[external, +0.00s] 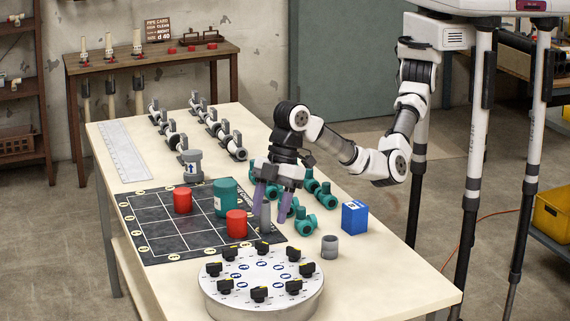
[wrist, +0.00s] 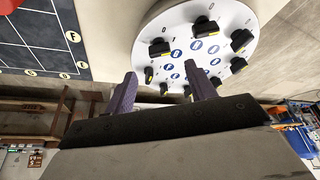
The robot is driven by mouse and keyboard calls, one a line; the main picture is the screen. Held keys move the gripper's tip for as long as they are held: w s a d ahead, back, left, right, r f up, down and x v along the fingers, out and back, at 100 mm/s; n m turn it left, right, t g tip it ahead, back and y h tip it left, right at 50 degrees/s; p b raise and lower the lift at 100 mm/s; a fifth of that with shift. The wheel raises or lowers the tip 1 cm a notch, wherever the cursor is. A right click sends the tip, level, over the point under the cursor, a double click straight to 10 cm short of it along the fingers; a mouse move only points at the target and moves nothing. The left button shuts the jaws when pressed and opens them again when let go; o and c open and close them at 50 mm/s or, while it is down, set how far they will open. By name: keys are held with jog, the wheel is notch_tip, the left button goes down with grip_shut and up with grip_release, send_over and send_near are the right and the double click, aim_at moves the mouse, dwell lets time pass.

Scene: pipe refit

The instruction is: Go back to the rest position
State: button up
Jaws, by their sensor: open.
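My gripper (external: 268,203) points down over the right part of the black grid mat (external: 155,231) in the external view. Its two purple fingers are apart, on either side of a grey upright cylinder (external: 265,217); I cannot tell whether they touch it. In the wrist view the fingers (wrist: 160,92) are spread with nothing visible between them. My arm bends down from the right.
A white round dial plate (external: 264,284) with black knobs stands at the front. On the mat are red cylinders (external: 182,201) and a teal cylinder (external: 226,198). Teal fittings (external: 305,222), a blue box (external: 355,217) and a grey cup (external: 330,246) lie to the right.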

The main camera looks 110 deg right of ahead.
aim_at(262, 241)
jog(key=p+x, duration=0.1)
jog(key=x, duration=0.6)
jog(key=shift+p, duration=0.4)
jog(key=shift+n, duration=0.3)
